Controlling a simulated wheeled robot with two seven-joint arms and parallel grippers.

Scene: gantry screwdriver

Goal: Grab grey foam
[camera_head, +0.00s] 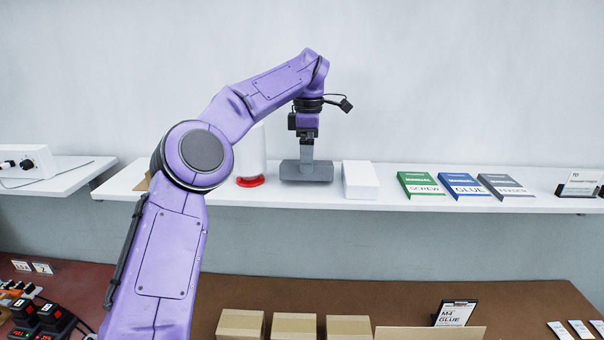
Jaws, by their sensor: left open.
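The grey foam (322,171) is a low grey block lying on the white wall shelf, between a white bottle and a white box. My left arm comes up from the lower left and reaches over the shelf. My left gripper (307,152) points straight down at the middle of the foam, with its jaws open. Its fingertips overlap the foam in the picture; I cannot tell whether they touch it. Part of the foam is hidden behind the fingers. My right gripper is not in view.
The white box (360,180) stands close to the right of the foam. The white bottle with a red base (250,181) stands to the left, partly behind my arm. Green, blue and grey manuals (459,186) lie farther right. Cardboard boxes (240,324) stand on the brown table below.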

